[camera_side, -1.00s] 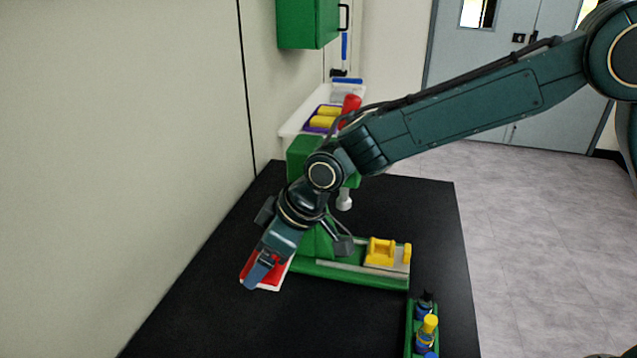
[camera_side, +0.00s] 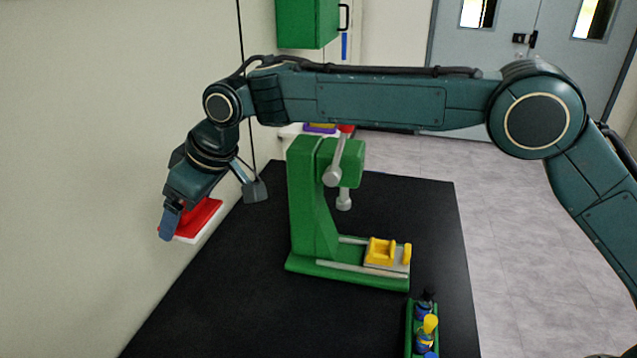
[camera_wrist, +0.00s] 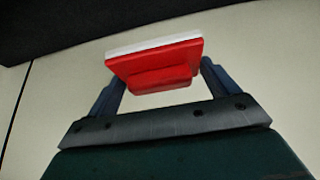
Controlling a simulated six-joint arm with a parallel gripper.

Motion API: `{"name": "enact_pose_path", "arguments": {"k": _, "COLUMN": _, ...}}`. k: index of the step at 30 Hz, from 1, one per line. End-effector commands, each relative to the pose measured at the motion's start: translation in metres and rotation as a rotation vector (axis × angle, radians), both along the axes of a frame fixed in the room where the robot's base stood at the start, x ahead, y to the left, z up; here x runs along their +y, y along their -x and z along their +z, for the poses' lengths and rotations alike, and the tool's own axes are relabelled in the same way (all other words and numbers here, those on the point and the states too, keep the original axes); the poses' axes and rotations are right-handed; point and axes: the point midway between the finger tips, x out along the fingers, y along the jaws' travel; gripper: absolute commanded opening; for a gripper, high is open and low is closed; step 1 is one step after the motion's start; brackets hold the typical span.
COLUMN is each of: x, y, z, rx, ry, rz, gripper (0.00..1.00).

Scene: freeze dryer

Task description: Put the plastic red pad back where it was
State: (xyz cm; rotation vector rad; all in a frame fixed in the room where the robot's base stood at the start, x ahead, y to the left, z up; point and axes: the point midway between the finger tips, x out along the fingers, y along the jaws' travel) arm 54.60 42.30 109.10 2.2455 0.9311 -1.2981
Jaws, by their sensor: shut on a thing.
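The red plastic pad (camera_side: 203,214) has a white layer on its underside. My gripper (camera_side: 172,212) is shut on it and holds it in the air at the left, near the wall and above the far left of the black table. In the wrist view, the pad (camera_wrist: 155,62) sits between the two dark blue fingers of my gripper (camera_wrist: 160,82), which are at its left and right sides. The pad is tilted a little in that view. The finger contact is partly hidden.
A green press-like machine (camera_side: 315,205) with a yellow fixture (camera_side: 381,251) stands on the black table (camera_side: 260,310). A green rack (camera_side: 409,335) with small bottles is at the front right. A green cabinet (camera_side: 308,22) hangs on the wall. The table's front left is clear.

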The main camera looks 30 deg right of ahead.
Motion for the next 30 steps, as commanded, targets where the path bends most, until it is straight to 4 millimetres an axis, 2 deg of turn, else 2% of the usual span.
{"name": "enact_pose_path", "arguments": {"k": 8, "x": 0.006, "y": -0.002, "z": 0.006, "rx": -0.001, "ry": 0.0, "rz": -0.001, "gripper": 0.65}}
{"name": "enact_pose_path", "arguments": {"k": 14, "x": 0.005, "y": -0.002, "z": 0.002, "rx": 0.0, "ry": 0.001, "rz": -0.001, "gripper": 0.65}}
{"name": "enact_pose_path", "arguments": {"k": 20, "x": 0.005, "y": -0.002, "z": -0.02, "rx": 0.004, "ry": 0.003, "rz": -0.002, "gripper": 0.65}}
{"name": "enact_pose_path", "arguments": {"k": 30, "x": 0.005, "y": -0.001, "z": -0.083, "rx": 0.003, "ry": 0.003, "rz": 0.0, "gripper": 0.65}}
